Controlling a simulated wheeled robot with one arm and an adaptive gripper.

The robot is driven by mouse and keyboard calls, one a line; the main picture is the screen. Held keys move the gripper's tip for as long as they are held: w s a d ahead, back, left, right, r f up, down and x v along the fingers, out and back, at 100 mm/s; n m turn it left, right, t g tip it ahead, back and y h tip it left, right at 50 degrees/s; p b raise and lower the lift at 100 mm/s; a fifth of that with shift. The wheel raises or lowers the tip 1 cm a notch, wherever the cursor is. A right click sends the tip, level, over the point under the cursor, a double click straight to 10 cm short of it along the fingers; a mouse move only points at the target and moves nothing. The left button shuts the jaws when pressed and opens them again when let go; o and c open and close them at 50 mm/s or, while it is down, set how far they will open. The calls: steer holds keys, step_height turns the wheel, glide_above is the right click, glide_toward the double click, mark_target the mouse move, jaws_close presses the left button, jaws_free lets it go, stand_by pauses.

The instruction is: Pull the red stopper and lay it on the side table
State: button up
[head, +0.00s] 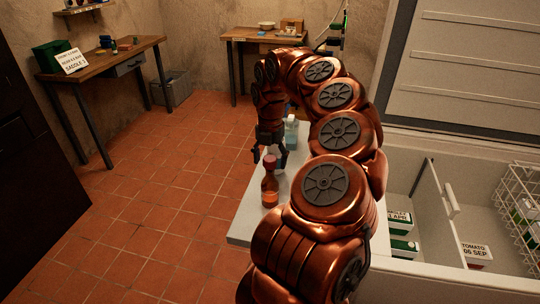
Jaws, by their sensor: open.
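A small amber-brown bottle (270,191) stands upright on a white table (243,229) in the middle of the head view. The red stopper (269,161) sits on top of its neck. My gripper (270,156) points down at the stopper, with its dark fingers open and one on each side of it in the picture. I cannot tell whether a finger touches the stopper. A pale blue bottle (291,131) stands behind on the same table, partly beside my arm. Much of the white table is hidden by my arm.
A wooden table (135,53) with a green box (50,57) and a sign (71,61) stands at the left. Another wooden table (240,36) is at the back. An open chest (455,190) with labelled boxes is at the right. The tiled floor at left is clear.

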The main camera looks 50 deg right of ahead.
steer(key=shift+c, duration=0.2)
steer(key=shift+r, duration=0.1)
jaws_close()
stand_by(0.6)
